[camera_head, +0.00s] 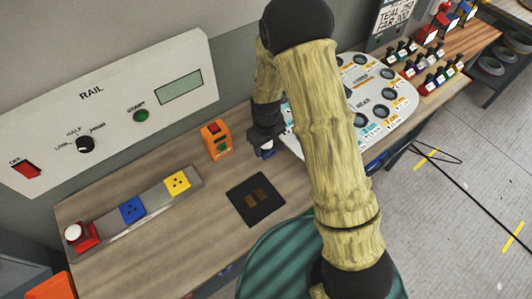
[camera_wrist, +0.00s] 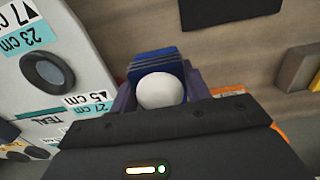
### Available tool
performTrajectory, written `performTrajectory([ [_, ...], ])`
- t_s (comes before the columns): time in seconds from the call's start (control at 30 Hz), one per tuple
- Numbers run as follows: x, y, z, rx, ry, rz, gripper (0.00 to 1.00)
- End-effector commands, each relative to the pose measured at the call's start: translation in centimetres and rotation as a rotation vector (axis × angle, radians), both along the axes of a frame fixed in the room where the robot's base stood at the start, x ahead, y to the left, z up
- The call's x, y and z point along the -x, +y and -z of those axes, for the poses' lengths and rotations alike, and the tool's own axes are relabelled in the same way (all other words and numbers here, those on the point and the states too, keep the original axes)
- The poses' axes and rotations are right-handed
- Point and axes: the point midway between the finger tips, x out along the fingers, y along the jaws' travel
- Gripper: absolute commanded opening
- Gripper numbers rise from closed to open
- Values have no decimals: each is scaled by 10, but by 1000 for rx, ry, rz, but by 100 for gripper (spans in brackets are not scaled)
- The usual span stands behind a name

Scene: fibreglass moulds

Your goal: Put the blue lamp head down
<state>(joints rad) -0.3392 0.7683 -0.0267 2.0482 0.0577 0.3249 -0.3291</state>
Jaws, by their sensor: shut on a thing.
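My gripper (camera_head: 265,144) is shut on the blue lamp head (camera_wrist: 155,60), which has fins and a round white dome. In the wrist view the lamp head sits between the fingers of my gripper (camera_wrist: 160,88).
A grey rail (camera_head: 155,200) holds a blue socket (camera_head: 132,209), a yellow socket (camera_head: 177,182) and a red lamp head (camera_head: 80,238). An orange box (camera_head: 216,141) stands left of my gripper. A white labelled board (camera_head: 395,104) lies to the right. Bare bench surrounds the pad.

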Motion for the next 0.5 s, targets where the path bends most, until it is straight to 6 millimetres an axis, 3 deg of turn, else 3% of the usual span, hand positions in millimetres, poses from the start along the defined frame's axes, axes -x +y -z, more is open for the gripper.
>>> performTrajectory([
  [0.2, -1, 0, -33, -1, -4, 1, 18],
  [0.5, 0, 0, -47, 1, 1, 1, 18],
])
